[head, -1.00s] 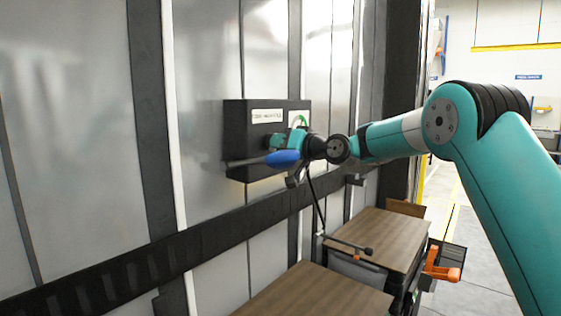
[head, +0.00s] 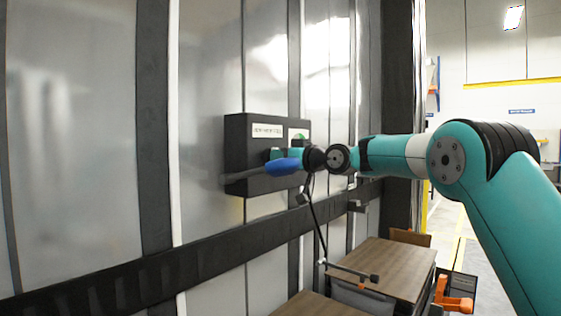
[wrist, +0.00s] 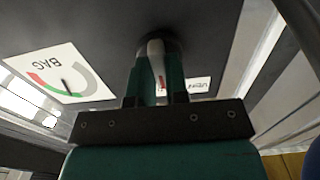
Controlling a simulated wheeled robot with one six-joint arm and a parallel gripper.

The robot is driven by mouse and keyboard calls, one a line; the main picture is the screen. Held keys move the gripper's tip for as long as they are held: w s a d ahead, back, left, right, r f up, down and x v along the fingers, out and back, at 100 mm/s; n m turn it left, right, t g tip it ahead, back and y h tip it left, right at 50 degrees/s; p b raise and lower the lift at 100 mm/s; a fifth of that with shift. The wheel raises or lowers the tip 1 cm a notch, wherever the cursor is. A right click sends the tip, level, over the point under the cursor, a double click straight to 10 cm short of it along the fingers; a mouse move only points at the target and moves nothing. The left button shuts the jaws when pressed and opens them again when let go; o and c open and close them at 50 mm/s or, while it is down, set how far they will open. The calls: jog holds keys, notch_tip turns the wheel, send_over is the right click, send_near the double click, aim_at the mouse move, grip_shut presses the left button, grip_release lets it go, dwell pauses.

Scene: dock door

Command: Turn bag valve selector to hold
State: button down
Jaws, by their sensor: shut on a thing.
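The bag valve selector (wrist: 157,68) is a pale grey lever with a red mark, standing out from the dark panel face in the wrist view. My gripper (wrist: 157,85) has its teal fingers on both sides of the selector and is shut on it. The black valve box (head: 237,135) is on the metallic wall in the head view, with a white label strip (head: 267,131). My gripper (head: 274,154) is at the box's front there and hides the selector. A white label (wrist: 197,86), partly covered, appears to read VENT. Which position the selector points to is hard to tell.
A BAG gauge (wrist: 62,76) with red, grey and green arcs appears upside down beside the selector. A blue grip (head: 284,167) on a grey rod crosses the box's lower front. Wood-topped tables (head: 385,268) stand below, with an orange item (head: 455,303) at right.

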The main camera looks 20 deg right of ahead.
jog(key=shift+f, duration=0.15)
jog(key=c, duration=1.1)
grip_release()
jog(key=b+v, duration=0.5)
jog(key=v, duration=1.2)
jog(key=shift+s+d, duration=0.15)
